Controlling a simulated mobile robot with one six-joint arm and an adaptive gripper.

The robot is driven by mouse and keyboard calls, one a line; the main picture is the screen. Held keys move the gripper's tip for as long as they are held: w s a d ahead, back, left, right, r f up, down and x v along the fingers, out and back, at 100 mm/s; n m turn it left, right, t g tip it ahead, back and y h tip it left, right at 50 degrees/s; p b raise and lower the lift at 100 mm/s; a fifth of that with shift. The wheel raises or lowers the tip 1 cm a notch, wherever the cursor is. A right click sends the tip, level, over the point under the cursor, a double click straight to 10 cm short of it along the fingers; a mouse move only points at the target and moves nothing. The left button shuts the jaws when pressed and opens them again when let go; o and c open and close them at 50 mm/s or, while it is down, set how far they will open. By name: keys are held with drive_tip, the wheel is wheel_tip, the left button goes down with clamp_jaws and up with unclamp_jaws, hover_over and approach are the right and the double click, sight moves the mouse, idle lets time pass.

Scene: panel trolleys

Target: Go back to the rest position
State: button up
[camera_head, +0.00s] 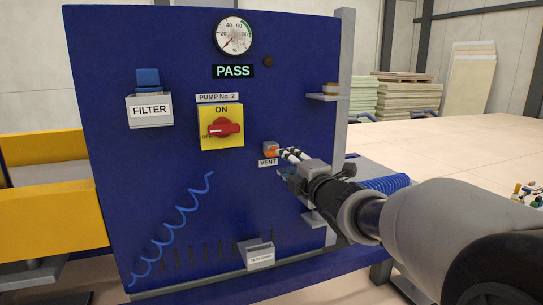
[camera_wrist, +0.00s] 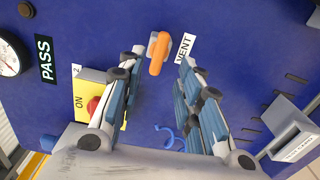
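My gripper (camera_head: 292,157) is in front of the blue panel (camera_head: 120,70), at the VENT valve. In the wrist view its two fingers (camera_wrist: 157,62) are apart, with nothing held between them. The orange vent handle (camera_wrist: 158,52) shows in the gap beyond the fingertips; I cannot tell the exact distance. In the head view the orange handle (camera_head: 271,152) is partly hidden beside the fingertips. My arm reaches in from the lower right.
The panel carries a gauge (camera_head: 234,36), a lit PASS display (camera_head: 233,71), a yellow switch with a red knob (camera_head: 222,128), a FILTER box (camera_head: 150,110) and a small grey holder (camera_head: 260,254). A grey post (camera_head: 344,60) with shelves edges its right side.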

drive_tip(key=s+d+f+m+g+h, duration=0.35)
drive_tip(key=s+m, duration=0.25)
drive_tip(key=s, duration=0.2)
drive_tip(key=s+d+f+m+g+h, duration=0.2)
drive_tip(key=s+d+f+m+h, duration=0.15)
drive_tip(key=s+m, duration=0.35)
drive_tip(key=s+a+f+m+g+y, duration=0.1)
drive_tip(key=s+f+m+g, duration=0.2)
drive_tip(key=s, duration=1)
drive_tip(key=s+a+f+m+g+y, duration=0.1)
drive_tip(key=s+f+m+g, duration=0.3)
drive_tip(key=s+f, duration=0.6)
drive_tip(key=s+m, duration=0.1)
drive_tip(key=s, duration=0.2)
drive_tip(key=shift+s+a+f+m, duration=0.2)
drive_tip(key=shift+s+a+m, duration=0.1)
drive_tip(key=shift+s+a, duration=0.1)
